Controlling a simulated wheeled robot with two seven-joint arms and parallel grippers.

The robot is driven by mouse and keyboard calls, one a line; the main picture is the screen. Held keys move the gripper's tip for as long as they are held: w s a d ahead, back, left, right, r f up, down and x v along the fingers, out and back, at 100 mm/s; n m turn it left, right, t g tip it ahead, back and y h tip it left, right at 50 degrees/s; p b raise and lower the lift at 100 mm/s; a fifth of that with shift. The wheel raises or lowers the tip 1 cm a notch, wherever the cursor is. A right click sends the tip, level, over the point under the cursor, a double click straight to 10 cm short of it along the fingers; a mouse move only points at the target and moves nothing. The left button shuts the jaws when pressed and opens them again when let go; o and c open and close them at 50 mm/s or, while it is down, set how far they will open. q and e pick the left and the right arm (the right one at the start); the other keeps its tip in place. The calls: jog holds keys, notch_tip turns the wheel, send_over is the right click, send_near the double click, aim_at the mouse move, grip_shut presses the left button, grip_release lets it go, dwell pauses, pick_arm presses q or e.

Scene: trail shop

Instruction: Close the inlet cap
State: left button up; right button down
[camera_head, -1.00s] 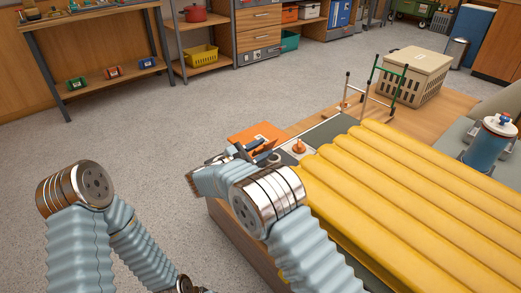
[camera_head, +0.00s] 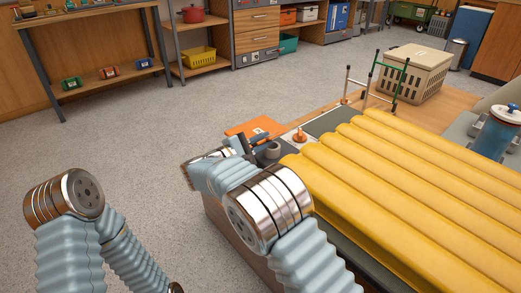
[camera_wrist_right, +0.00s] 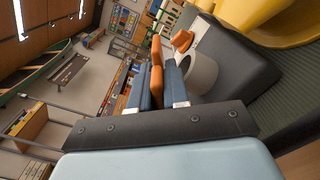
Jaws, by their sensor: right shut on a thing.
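My right gripper (camera_head: 257,141) is at the near left corner of the yellow ribbed mattress (camera_head: 390,165). In the right wrist view its two blue-grey fingers (camera_wrist_right: 160,88) are shut on a thin orange piece, which looks like the inlet cap (camera_wrist_right: 157,68). The open grey inlet tube (camera_wrist_right: 200,72) stands just right of the fingers, on a dark base. It also shows as a short grey ring in the head view (camera_head: 272,150). The cap is beside the tube's mouth, not over it. Whether they touch is unclear. My left gripper is out of frame.
A small orange cone-shaped piece (camera_head: 299,135) stands on a light plate just beyond the inlet. A beige crate (camera_head: 414,75) and a green-handled frame (camera_head: 385,85) stand farther back. The floor at left is clear.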

dwell(0.3)
jog(key=c, duration=1.2)
grip_release()
jog(key=shift+f, duration=0.1)
